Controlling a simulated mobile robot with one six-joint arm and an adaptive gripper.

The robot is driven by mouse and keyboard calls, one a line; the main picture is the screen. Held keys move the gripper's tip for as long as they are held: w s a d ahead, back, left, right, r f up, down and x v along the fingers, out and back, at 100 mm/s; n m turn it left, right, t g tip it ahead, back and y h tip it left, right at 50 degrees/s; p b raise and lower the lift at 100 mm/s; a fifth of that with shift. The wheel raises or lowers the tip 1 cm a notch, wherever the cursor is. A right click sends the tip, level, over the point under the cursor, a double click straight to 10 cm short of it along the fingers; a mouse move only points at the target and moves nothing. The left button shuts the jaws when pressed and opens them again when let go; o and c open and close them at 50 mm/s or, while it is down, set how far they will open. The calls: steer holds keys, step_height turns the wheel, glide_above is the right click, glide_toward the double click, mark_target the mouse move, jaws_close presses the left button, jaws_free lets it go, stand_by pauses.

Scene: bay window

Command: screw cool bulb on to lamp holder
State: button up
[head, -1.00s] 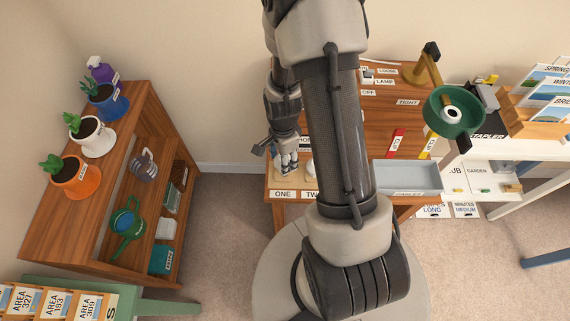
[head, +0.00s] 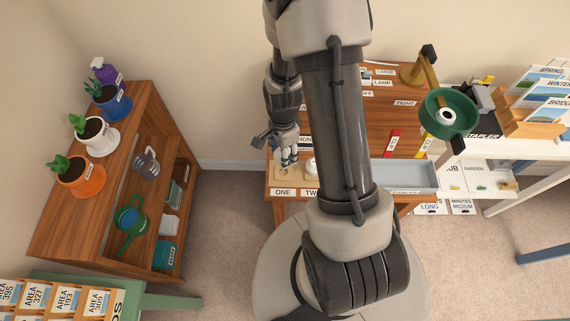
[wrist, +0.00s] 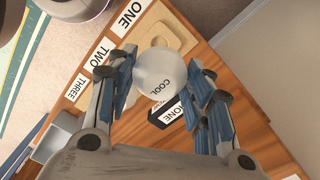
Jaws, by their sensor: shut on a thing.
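The cool bulb (wrist: 160,72) is a white globe lettered COOL, between the blue-padded fingers of my gripper (wrist: 165,92) in the wrist view. My gripper is shut on it. In the head view my gripper (head: 287,155) hangs over the near left of the wooden bench, above the label ONE (head: 283,192). The bulb is hard to make out there. A pale ring with a dark centre, seemingly the lamp holder (head: 446,116), shows inside the shade.
A pale wooden block with a recess (wrist: 176,28) lies beside the label ONE. Another white round thing (head: 311,166) stands near TWO. A grey tray (head: 404,175) is at the bench's right. A plant shelf (head: 160,105) stands left, with clear floor between.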

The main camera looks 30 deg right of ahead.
steer(key=s+a+p, duration=0.4)
steer(key=s+p, duration=0.9)
steer(key=s, duration=0.2)
steer(key=shift+s+a, duration=0.2)
stand_by(1.3)
